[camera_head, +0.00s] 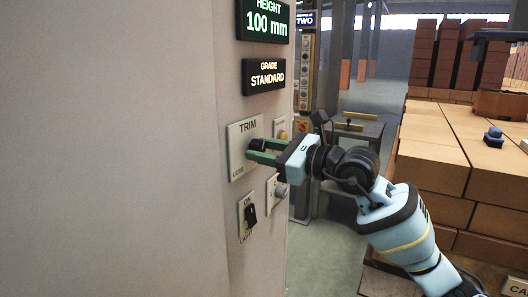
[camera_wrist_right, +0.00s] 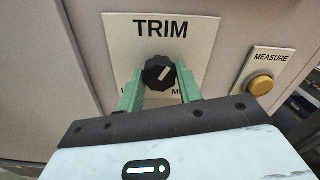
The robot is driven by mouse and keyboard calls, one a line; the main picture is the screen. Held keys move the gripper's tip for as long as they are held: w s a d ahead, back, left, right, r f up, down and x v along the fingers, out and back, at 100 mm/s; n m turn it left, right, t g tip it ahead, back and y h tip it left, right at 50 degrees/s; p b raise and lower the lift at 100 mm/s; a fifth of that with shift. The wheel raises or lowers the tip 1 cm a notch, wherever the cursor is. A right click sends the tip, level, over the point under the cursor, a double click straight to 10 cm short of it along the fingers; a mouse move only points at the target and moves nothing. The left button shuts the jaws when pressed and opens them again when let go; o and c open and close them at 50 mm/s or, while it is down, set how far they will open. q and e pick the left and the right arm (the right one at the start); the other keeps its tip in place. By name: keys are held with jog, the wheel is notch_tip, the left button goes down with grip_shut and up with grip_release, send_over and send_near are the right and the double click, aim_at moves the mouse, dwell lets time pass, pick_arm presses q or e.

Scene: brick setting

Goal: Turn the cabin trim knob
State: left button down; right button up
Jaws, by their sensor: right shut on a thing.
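The black trim knob (camera_wrist_right: 159,73) sits on a pale plate marked TRIM (camera_wrist_right: 190,35) on the cabin wall. A light pointer mark on the knob leans to the upper right in the right wrist view. My right gripper (camera_wrist_right: 160,92) has its green fingers on either side of the knob and is shut on it. In the head view, my right gripper (camera_head: 262,152) reaches the TRIM plate (camera_head: 240,140) from the right, and its fingers partly hide the knob. My left gripper is not in view.
A yellow MEASURE button (camera_wrist_right: 261,85) is right of the TRIM plate. Below it in the head view are a light switch (camera_head: 249,215) and a grey knob (camera_head: 281,190). Signs read HEIGHT 100 mm (camera_head: 264,22) and GRADE STANDARD (camera_head: 264,75). Stacked bricks (camera_head: 440,160) stand at the right.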

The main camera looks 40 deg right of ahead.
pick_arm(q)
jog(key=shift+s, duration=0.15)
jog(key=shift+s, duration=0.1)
pick_arm(e)
jog(key=o, duration=1)
jog(key=shift+s+d+f, duration=0.1)
jog(key=shift+s+d, duration=0.05)
jog(key=shift+s, duration=0.25)
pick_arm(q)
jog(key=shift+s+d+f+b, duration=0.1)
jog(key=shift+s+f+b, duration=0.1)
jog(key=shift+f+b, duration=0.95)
pick_arm(e)
jog(key=v, duration=0.7)
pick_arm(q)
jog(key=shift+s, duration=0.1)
